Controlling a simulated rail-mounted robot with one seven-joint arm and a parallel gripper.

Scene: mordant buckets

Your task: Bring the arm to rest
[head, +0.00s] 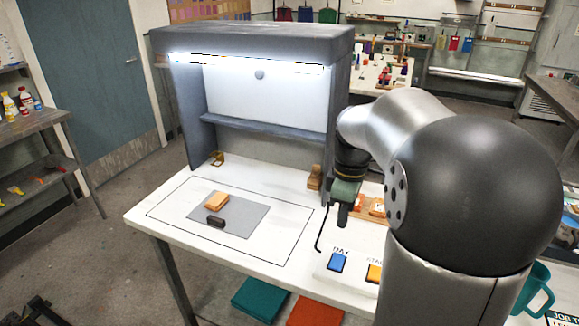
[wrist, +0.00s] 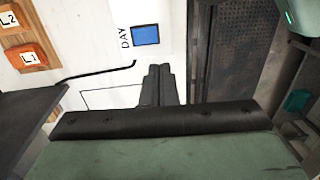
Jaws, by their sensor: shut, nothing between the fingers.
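My gripper (head: 343,213) hangs above the right part of the white table, beside the grey light booth (head: 181,122). In the wrist view its two dark fingers (wrist: 158,84) are together with nothing between them. The fingers are over the white tabletop (head: 170,217), near a blue button (head: 337,262) marked DAY, which also shows in the wrist view (wrist: 146,35). My arm hides part of the table's right side.
A grey mat (head: 245,221) holds an orange-tan block (head: 216,201) and a dark block (head: 215,221). An orange button (head: 374,273) lies right of the blue one. Orange tiles sit on a wooden rack (head: 370,208). Teal (head: 262,298) and orange (head: 315,311) items are below the table.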

